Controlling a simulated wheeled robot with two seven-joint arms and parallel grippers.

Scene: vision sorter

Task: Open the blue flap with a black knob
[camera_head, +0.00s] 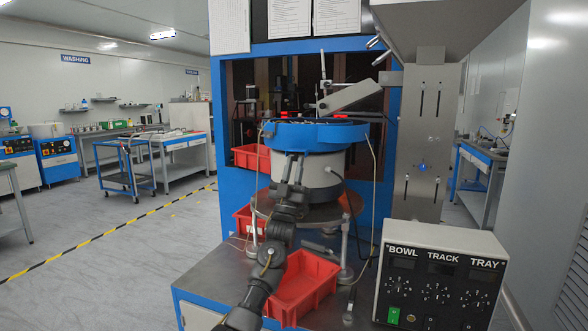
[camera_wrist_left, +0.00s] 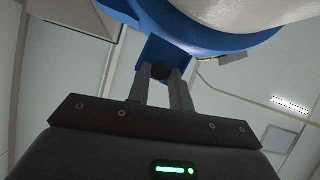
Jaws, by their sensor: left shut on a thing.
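The blue flap (camera_wrist_left: 165,48) shows in the left wrist view as a blue plate below the curved blue rim of the bowl feeder. Its round black knob (camera_wrist_left: 160,71) sits between the two fingers of my left gripper (camera_wrist_left: 162,76), which is shut on it. In the head view my left gripper (camera_head: 293,162) reaches up to the front of the blue bowl rim (camera_head: 320,137). There the knob is hidden behind the fingers, and I cannot make out the flap apart from the rim. My right gripper is not in view.
A control box (camera_head: 440,275) marked BOWL, TRACK and TRAY stands at the front right. A red bin (camera_head: 308,285) lies below the bowl, beside my left arm. A metal column (camera_head: 424,150) rises at the right. Floor space is free at the left.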

